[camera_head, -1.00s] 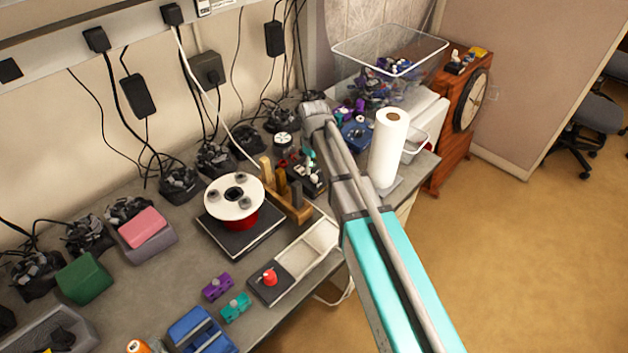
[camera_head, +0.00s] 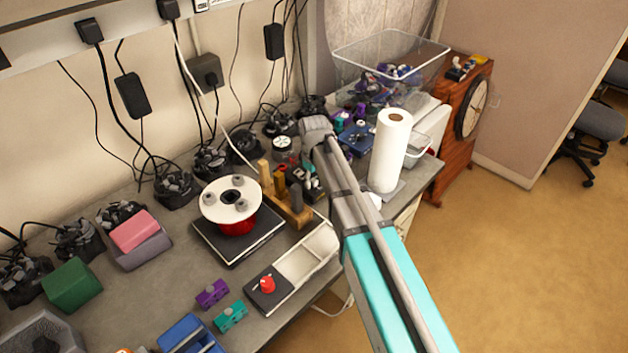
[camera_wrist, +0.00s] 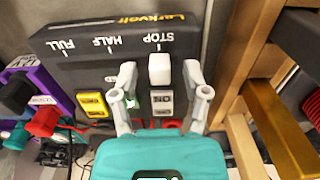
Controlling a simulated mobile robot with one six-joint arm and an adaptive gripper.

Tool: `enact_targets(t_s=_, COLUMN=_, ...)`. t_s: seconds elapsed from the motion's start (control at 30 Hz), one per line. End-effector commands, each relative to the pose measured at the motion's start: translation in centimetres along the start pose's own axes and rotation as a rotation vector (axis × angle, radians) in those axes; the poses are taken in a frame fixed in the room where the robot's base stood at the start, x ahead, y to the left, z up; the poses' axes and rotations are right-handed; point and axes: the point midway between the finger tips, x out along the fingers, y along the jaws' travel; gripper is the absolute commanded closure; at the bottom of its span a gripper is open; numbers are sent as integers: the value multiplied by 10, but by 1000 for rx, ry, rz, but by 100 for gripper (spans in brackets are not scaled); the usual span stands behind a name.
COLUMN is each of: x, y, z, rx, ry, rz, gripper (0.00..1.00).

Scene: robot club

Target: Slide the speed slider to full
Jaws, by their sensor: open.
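The dark speed controller (camera_wrist: 85,62) lies across the wrist view, its FULL, HALF and STOP marks upside down. Its pale slider knob (camera_wrist: 159,68) stands at STOP, at the right end of the scale in that view. My gripper (camera_wrist: 158,82) is open, with one grey finger on each side of the knob. I cannot tell whether either finger touches it. A green light shows beside the left finger, and a switch marked ON sits below the knob. In the head view my arm hides most of the gripper and controller.
A wooden rack (camera_head: 288,205) stands close beside the controller, and its posts also rise at the right of the wrist view (camera_wrist: 240,60). A white spool (camera_head: 231,203), a paper towel roll (camera_head: 389,150) and a clear bin (camera_head: 391,70) stand nearby on the crowded bench.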

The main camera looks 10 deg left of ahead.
Motion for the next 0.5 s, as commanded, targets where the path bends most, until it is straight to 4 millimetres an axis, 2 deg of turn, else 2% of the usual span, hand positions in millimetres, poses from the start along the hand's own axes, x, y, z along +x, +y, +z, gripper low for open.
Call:
enact_targets(t_s=0.1, x=0, y=0, z=0, rx=0, ry=0, rz=0, gripper=40)
enact_targets(t_s=0.4, x=0, y=0, z=0, rx=0, ry=0, rz=0, gripper=96)
enact_targets(t_s=0.43, x=0, y=0, z=0, rx=0, ry=0, rz=0, gripper=100)
enact_targets(t_s=0.5, x=0, y=0, z=0, rx=0, ry=0, rz=0, gripper=100)
